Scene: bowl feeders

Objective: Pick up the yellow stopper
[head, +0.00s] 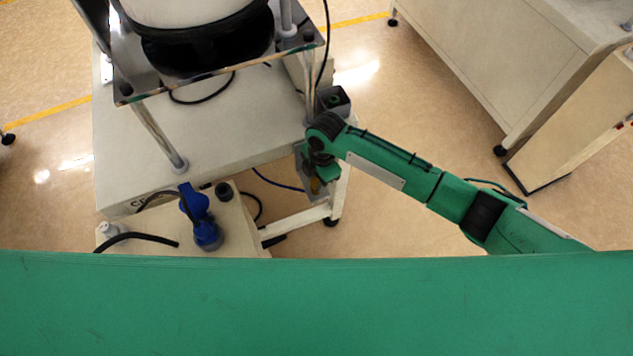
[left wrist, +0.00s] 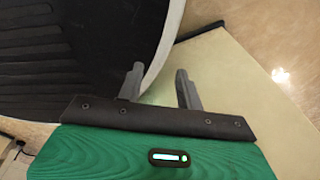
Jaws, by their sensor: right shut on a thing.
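My right arm reaches in from the right in the head view. Its gripper (head: 313,182) points down beside the right side of the feeder table and is shut on the yellow stopper (head: 315,186). Only a small yellow patch of the stopper shows, as the wrist and gripper hide most of it. My left gripper (left wrist: 160,82) shows in the left wrist view with its two grey fingers apart. A dark ribbed round bowl with a pale rim (left wrist: 166,50) lies behind the fingers. I cannot tell whether the fingers touch it.
The bowl feeder (head: 205,45) stands on a raised plate over a white table (head: 235,125). A box with a blue connector (head: 200,215) and black cables stands at the lower left. White cabinets (head: 500,60) stand at the right. Floor between them is clear.

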